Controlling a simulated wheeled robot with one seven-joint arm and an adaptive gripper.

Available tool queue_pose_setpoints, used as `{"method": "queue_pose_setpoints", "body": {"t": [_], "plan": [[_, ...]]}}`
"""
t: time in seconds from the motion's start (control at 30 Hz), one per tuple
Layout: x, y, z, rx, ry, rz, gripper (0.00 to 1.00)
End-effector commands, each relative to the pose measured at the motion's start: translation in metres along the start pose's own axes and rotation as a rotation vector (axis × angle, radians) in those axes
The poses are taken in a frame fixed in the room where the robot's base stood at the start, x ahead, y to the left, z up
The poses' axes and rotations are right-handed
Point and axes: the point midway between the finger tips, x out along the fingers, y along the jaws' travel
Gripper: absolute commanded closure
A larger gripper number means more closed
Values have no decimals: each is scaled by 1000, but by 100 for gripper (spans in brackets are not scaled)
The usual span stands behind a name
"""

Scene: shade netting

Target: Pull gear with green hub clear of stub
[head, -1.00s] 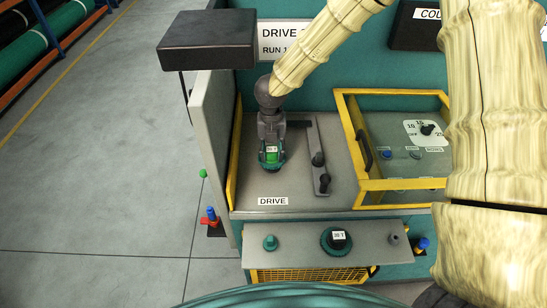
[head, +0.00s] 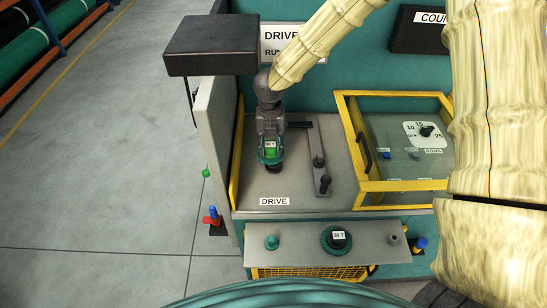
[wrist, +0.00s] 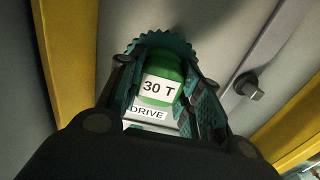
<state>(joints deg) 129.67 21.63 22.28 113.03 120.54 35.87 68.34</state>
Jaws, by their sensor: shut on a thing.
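The gear with the green hub (head: 270,147) is gripped at the drive panel (head: 250,185). Its hub carries a "30 T" label. In the wrist view, the green hub (wrist: 168,92) sits between my fingers, with the teal toothed rim (wrist: 160,42) behind it. My gripper (head: 270,140) points down and is shut on the hub. A short dark stub (head: 273,168) shows just below the gear in the head view. I cannot tell whether the gear's bore is apart from the stub's tip.
A lever (head: 321,165) stands close right of the gear. A yellow-framed clear guard (head: 398,185) is further right, and a yellow-edged side panel is left. A front shelf (head: 300,238) holds a teal gear with black hub (head: 338,239) and pegs. A dark box (head: 210,45) overhangs upper left.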

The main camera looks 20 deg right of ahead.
Motion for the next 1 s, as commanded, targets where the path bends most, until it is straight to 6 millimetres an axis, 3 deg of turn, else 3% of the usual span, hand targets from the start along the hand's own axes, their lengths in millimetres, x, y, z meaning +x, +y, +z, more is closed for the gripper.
{"method": "queue_pose_setpoints", "body": {"t": [0.6,1.0], "plan": [[-22,-3,0,2,3,-5,100],[-23,-3,0,1,3,-6,100]]}}
